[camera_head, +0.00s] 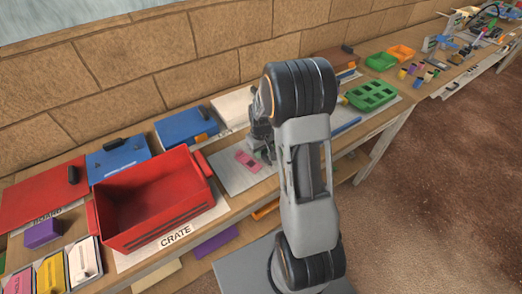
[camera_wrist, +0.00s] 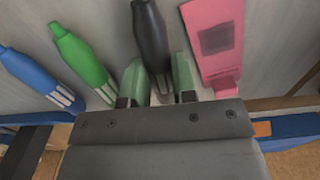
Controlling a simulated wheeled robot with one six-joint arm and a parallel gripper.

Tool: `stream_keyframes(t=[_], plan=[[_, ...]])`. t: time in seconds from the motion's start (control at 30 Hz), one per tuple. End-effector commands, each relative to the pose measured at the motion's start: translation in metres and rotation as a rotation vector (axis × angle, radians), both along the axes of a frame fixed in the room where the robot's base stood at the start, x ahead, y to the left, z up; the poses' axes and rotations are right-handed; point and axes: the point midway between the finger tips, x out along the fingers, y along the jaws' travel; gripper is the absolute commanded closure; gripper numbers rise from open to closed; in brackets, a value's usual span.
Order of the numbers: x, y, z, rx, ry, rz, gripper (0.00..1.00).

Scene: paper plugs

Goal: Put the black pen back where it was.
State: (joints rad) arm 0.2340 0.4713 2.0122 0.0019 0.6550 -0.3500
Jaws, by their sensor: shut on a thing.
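The black pen (camera_wrist: 150,40) is between the two green fingertips of my gripper (camera_wrist: 159,80) in the wrist view. The fingers are shut on it near its lower end, and its dark body points away from the gripper. I cannot tell whether it touches the grey surface below. In the head view my gripper (camera_head: 262,140) is low over a pale mat (camera_head: 232,180) on the bench, mostly hidden by my arm. The pen cannot be made out there.
Beside the pen are a green pen (camera_wrist: 82,58) and a blue pen (camera_wrist: 38,76) to the left, and a pink object (camera_wrist: 213,42) close on the right. A red crate (camera_head: 150,200), blue boxes (camera_head: 186,126) and a green tray (camera_head: 371,96) stand along the bench.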

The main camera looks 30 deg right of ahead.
Motion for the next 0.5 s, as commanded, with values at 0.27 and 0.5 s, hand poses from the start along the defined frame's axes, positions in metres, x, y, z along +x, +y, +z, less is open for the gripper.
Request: stream_keyframes(t=[0.27, 0.5], plan=[[0.0000, 0.0001, -0.0012, 0.000, -0.001, 0.000, 0.98], [0.0000, 0.0001, -0.0012, 0.000, -0.001, 0.000, 0.56]])
